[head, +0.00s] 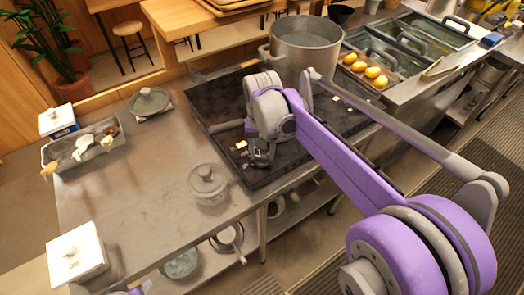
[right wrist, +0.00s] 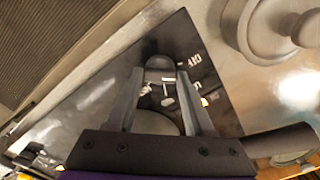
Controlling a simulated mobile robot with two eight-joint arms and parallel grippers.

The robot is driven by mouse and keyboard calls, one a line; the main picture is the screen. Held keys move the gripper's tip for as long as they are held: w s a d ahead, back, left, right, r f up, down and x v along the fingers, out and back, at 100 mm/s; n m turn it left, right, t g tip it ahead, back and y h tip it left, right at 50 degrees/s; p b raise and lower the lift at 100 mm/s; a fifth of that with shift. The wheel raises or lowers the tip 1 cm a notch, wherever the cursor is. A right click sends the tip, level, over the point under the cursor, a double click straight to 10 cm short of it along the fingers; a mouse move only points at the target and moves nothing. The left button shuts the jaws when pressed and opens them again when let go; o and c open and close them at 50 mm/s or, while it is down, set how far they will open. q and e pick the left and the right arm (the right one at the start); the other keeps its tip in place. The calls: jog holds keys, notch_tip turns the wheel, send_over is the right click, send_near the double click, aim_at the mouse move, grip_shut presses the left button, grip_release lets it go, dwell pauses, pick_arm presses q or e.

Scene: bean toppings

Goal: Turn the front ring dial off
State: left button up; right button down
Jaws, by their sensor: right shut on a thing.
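The dark stove (head: 225,95) sits in the metal counter in the head view. My right gripper (head: 260,158) is at the stove's front left part, reaching down onto its control strip. In the right wrist view, the two fingers of my right gripper (right wrist: 160,88) reach to either side of a small dark dial (right wrist: 160,62) and are shut on it. White marks show on the black panel around the dial. In the head view the dial is hidden behind the gripper, and its exact setting cannot be told.
A large metal pot (head: 303,55) stands at the back of the stove. A lidded pot (head: 208,185) sits on the counter just left of my right gripper, and its lid shows close by in the wrist view. A white box (head: 76,255) and a grey tray (head: 100,155) are further left.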

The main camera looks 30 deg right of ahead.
aim_at(262, 156)
jog(key=shift+n, duration=1.6)
jog(key=shift+c, duration=1.4)
grip_release()
jog(key=shift+r, duration=0.15)
notch_tip(262, 156, up, 11)
jog(key=p, duration=0.1)
jog(key=shift+f, duration=0.2)
